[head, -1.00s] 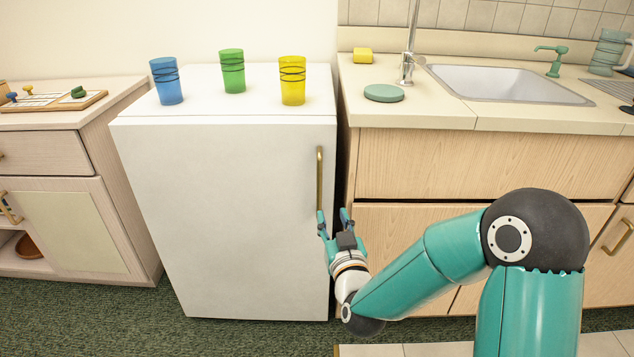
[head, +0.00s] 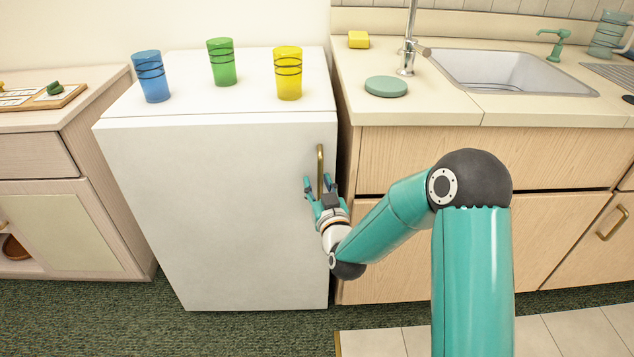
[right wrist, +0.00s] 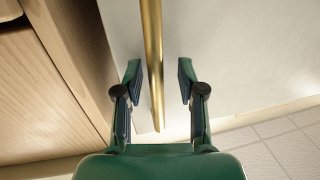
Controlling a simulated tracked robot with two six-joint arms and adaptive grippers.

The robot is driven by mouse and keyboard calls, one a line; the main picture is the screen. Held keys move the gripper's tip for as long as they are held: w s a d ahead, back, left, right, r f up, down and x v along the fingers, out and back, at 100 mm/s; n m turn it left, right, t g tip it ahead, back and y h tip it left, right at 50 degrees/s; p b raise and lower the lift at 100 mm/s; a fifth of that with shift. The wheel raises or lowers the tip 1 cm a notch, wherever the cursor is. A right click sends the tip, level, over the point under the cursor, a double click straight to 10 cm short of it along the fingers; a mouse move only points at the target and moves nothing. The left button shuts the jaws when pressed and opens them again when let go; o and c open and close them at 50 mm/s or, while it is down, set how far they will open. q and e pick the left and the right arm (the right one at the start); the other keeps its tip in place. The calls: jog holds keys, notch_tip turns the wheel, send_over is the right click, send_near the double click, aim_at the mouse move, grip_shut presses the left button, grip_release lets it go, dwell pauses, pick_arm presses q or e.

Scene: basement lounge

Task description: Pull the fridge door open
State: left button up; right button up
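The white fridge (head: 215,210) stands between two cabinets, and its door is shut. A vertical brass handle (head: 320,163) is on the right side of the door front; it also shows in the right wrist view (right wrist: 153,50). My right gripper (head: 319,182) is at the lower part of the handle. In the right wrist view, its open fingers (right wrist: 157,85) stand on either side of the handle, with a gap on both sides. My left gripper is not in view.
Blue (head: 151,77), green (head: 222,62) and yellow (head: 288,73) cups stand on top of the fridge. A wooden sink cabinet (head: 480,160) is close on the right. A pale cabinet (head: 70,225) is on the left. Green carpet (head: 250,330) lies in front.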

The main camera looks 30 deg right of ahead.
jog(key=shift+d, duration=0.1)
jog(key=shift+c, duration=0.2)
grip_shut()
jog(key=shift+s, duration=0.1)
